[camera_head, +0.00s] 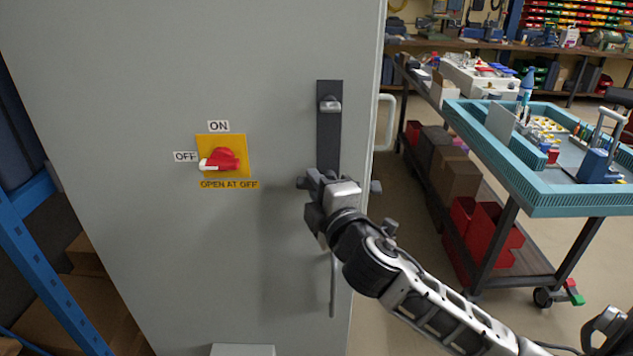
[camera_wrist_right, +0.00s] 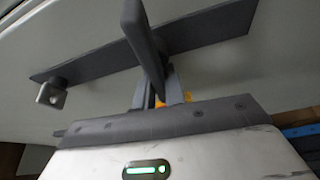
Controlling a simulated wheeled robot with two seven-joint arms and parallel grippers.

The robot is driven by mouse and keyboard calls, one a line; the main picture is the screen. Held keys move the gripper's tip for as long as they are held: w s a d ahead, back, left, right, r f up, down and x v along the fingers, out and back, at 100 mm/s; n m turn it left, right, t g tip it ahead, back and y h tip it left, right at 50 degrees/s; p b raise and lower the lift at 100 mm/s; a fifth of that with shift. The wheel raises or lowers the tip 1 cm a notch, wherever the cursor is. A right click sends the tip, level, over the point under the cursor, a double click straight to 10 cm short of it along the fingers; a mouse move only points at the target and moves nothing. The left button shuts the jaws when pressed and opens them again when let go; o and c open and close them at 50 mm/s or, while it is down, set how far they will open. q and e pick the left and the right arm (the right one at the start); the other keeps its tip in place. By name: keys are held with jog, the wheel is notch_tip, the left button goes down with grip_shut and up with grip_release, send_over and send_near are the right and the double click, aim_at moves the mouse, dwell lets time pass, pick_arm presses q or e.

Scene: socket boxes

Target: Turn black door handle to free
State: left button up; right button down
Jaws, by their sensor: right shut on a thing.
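The black door handle shows in the right wrist view as a dark bar (camera_wrist_right: 145,42) standing out from its long dark plate (camera_wrist_right: 205,38). In the head view the plate (camera_head: 329,135) runs upright near the right edge of the grey cabinet door (camera_head: 120,90), and my gripper hides most of the handle. My right gripper (camera_head: 318,186) is at the lower part of the plate; in the wrist view its fingers (camera_wrist_right: 160,85) are shut on the handle. A small grey knob (camera_head: 330,105) sits at the plate's top. My left gripper is not in view.
A red rotary switch (camera_head: 226,160) on a yellow plate has its pale tip toward the OFF label (camera_head: 185,156). A pale bar handle (camera_head: 386,122) stands at the cabinet's right edge. A blue-topped trolley (camera_head: 560,200) stands to the right. Blue shelving (camera_head: 40,260) is at left.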

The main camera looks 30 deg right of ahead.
jog(key=shift+n, duration=0.6)
jog(key=shift+f, duration=0.1)
jog(key=c, duration=1.5)
grip_release()
jog(key=shift+o, duration=0.2)
jog(key=shift+s, duration=0.1)
